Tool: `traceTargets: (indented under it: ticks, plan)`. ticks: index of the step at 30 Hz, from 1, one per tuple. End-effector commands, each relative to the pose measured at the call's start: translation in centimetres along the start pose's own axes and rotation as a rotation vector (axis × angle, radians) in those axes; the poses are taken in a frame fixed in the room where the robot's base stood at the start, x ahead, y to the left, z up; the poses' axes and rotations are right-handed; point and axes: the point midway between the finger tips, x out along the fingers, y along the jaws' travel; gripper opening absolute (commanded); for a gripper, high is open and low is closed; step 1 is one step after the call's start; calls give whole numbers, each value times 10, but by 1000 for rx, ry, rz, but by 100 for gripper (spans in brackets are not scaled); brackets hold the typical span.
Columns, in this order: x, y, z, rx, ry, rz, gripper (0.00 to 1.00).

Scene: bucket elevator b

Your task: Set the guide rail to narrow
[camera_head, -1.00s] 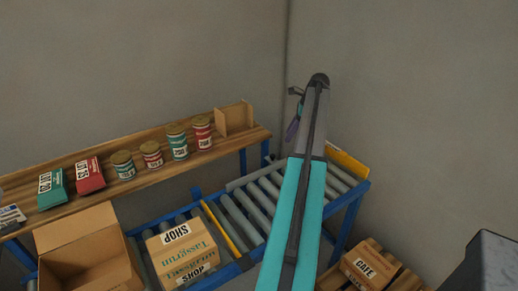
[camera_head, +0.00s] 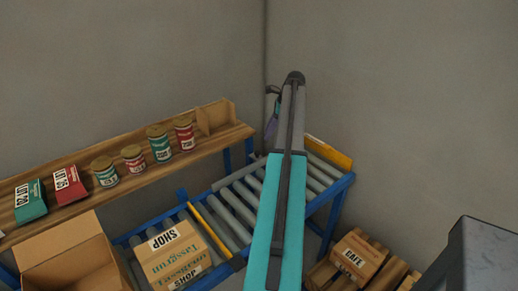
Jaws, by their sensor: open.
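The roller conveyor has a blue frame (camera_head: 341,184) and grey rollers. A pale grey rail (camera_head: 238,174) lies slantwise along its far side; it looks like the guide rail, but I cannot read its setting. A yellow bar (camera_head: 213,231) crosses the rollers beside a cardboard SHOP box (camera_head: 172,256). Another yellow bar (camera_head: 329,152) is at the far right end. My gripper (camera_head: 271,122) is small and partly hidden behind my arm. It is open and appears above the conveyor's far side, apart from the rail. My teal arm hides part of the rollers.
A wooden shelf (camera_head: 130,183) behind the conveyor holds several cans (camera_head: 159,143), a red box (camera_head: 68,184) and a green box (camera_head: 30,201). An open carton (camera_head: 68,258) stands at lower left. A CAFE crate (camera_head: 354,257) is at lower right, near a dark grey block (camera_head: 488,255).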

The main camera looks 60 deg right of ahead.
Motion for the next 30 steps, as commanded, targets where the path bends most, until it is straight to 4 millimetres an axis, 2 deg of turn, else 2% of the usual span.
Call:
traceTargets:
  ticks: [21,30]
  plan:
    - [95,1,2,-1,0,3,41]
    - [115,1,2,-2,0,1,41]
